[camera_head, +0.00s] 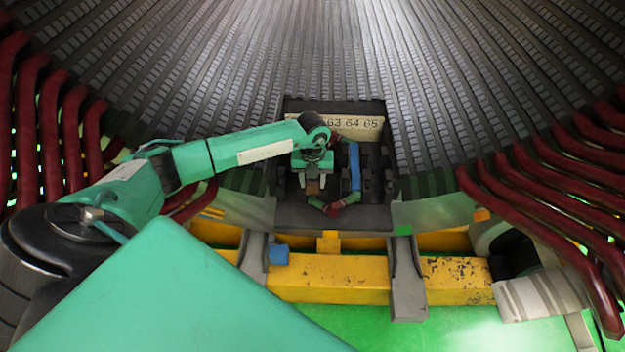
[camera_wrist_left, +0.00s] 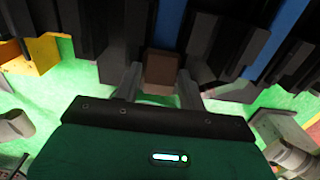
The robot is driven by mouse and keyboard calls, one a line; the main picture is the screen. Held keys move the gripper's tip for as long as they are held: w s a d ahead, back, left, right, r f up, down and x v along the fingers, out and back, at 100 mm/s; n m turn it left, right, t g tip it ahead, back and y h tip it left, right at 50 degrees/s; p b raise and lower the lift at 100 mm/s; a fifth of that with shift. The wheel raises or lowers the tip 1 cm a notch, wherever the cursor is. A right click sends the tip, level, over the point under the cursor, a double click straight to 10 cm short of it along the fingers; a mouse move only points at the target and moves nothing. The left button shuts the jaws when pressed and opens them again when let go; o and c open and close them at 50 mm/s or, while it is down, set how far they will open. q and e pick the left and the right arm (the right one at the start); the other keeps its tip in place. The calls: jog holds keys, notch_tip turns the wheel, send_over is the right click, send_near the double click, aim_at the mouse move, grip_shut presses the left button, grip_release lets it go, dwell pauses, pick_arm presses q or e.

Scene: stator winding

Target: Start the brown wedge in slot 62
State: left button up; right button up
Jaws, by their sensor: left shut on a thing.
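My left gripper (camera_head: 313,190) is at the slotted opening in the middle of the stator, in front of the slots below the label strip. In the left wrist view my left gripper (camera_wrist_left: 160,88) is shut on the brown wedge (camera_wrist_left: 161,70), which stands out between the two fingers towards the dark slot walls. In the head view the wedge (camera_head: 313,186) is a small brown patch at the fingertips. The label strip (camera_head: 358,123) shows 63, 64 and 65; my arm covers its left part. I cannot tell whether the wedge tip is inside a slot.
A blue strip (camera_head: 354,167) stands in a slot to the right of my gripper. Dark red coils (camera_head: 555,190) fill both sides. A yellow beam (camera_head: 330,278) with grey brackets (camera_head: 407,280) and a small blue block (camera_head: 278,254) lies below.

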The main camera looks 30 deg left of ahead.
aim_at(313, 182)
pick_arm(q)
jog(key=o, duration=1.1)
jog(key=shift+f, duration=0.1)
jog(key=shift+c, duration=0.2)
notch_tip(313, 182, up, 14)
